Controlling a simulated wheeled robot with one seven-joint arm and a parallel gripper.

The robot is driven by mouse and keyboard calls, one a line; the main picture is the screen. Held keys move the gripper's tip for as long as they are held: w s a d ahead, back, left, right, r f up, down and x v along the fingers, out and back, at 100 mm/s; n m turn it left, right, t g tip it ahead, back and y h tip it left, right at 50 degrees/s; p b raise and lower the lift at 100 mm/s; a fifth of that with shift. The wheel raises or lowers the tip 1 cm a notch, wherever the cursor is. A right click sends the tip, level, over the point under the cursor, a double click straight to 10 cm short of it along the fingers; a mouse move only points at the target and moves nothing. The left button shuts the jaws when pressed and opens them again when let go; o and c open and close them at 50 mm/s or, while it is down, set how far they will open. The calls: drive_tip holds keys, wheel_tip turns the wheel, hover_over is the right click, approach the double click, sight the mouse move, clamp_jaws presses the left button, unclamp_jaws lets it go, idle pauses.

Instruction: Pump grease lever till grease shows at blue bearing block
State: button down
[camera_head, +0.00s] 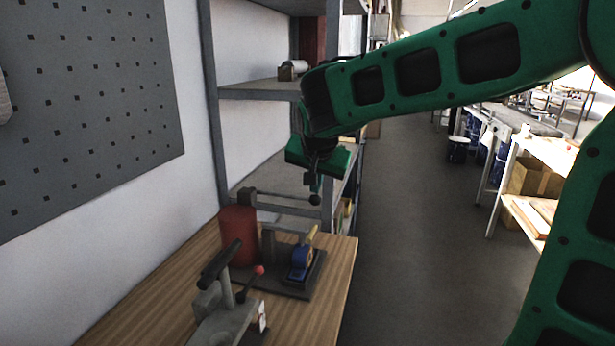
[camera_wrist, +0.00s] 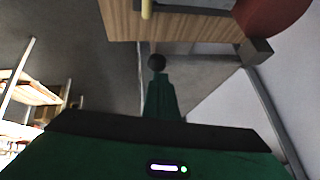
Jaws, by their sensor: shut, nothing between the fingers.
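The grease pump is a red cylinder (camera_head: 238,236) on the wooden bench, with a dark block on top. A thin grey lever (camera_head: 285,203) runs right from that block to a black ball knob (camera_head: 315,200). The blue bearing block (camera_head: 300,261) sits on a dark base plate, with a yellow piece above it; I cannot make out grease there. My gripper (camera_head: 316,184) is shut, its fingers pointing down just above the knob. In the wrist view the knob (camera_wrist: 157,62) shows at the tips of the fingers (camera_wrist: 160,80); I cannot tell whether they touch.
A grey fixture (camera_head: 222,318) with a black handle and a red-knobbed lever (camera_head: 250,281) stands at the bench front. A metal shelf (camera_head: 262,88) rises behind, and a pegboard (camera_head: 85,100) hangs left. The floor (camera_head: 410,230) to the right is clear.

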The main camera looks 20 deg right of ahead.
wheel_tip(320, 180, up, 7)
drive_tip(key=w+a, duration=0.1)
drive_tip(key=shift+w+a+f, duration=0.15)
drive_tip(key=shift+a, duration=0.25)
idle(0.7)
idle(0.3)
drive_tip(key=r, duration=0.3)
drive_tip(key=w+a+r, duration=0.1)
drive_tip(key=shift+a+r, duration=0.1)
drive_tip(key=shift+r, duration=0.3)
drive_tip(key=shift+s, duration=0.1)
idle(0.5)
